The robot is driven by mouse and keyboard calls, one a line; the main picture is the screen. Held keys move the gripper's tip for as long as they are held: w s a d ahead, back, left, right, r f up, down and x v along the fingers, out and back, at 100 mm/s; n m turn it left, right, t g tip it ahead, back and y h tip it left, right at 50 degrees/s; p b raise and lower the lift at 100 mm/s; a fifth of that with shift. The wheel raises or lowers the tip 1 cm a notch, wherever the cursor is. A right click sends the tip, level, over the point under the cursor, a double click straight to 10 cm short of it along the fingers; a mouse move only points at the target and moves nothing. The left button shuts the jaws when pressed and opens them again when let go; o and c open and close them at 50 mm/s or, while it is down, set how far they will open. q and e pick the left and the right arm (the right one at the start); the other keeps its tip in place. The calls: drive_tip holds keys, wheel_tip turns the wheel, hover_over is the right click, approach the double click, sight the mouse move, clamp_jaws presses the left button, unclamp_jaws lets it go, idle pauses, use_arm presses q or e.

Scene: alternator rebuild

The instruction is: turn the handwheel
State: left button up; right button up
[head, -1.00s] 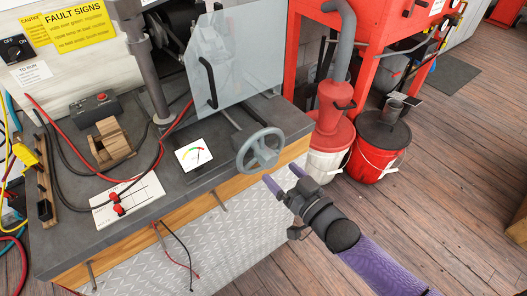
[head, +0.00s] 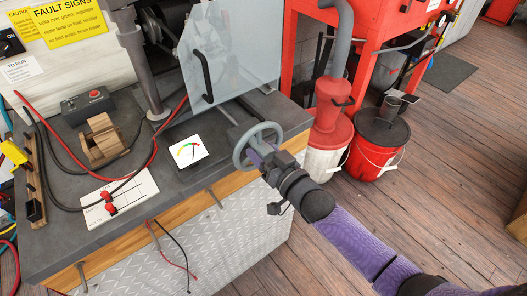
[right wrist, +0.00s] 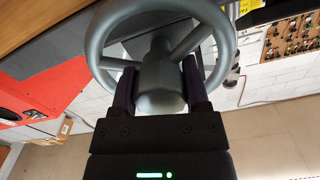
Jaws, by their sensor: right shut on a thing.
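The grey spoked handwheel (head: 257,147) stands at the front right corner of the dark bench top. In the right wrist view the handwheel (right wrist: 228,30) fills the upper middle, with its thick hub between my fingers. My right gripper (head: 262,160) reaches in from the lower right and is shut on the handwheel at its hub. In the right wrist view my right gripper (right wrist: 160,95) has one purple finger on each side of the hub. The gripper body hides the lower right of the wheel in the head view. My left gripper is not in view.
A clear guard panel with a black handle (head: 222,55) stands behind the wheel. Red and black leads (head: 155,155) cross the bench. Red-and-white buckets (head: 378,145) stand on the floor to the right.

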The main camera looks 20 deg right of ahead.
drive_tip(key=c, duration=0.3)
drive_tip(key=shift+r+n+p, duration=0.15)
drive_tip(key=shift+n+p, duration=0.25)
drive_tip(key=shift+n, duration=0.2)
drive_tip(key=shift+c, duration=0.2)
drive_tip(key=shift+n+p, duration=0.4)
drive_tip(key=shift+n, duration=0.5)
clamp_jaws()
unclamp_jaws()
drive_tip(key=shift+d+n, duration=0.1)
drive_tip(key=shift+n, duration=0.9)
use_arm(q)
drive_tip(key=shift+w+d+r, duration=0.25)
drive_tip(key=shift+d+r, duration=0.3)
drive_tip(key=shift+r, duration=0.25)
use_arm(e)
drive_tip(key=o, duration=0.9)
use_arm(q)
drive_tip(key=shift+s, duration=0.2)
use_arm(e)
drive_tip(key=o, duration=0.4)
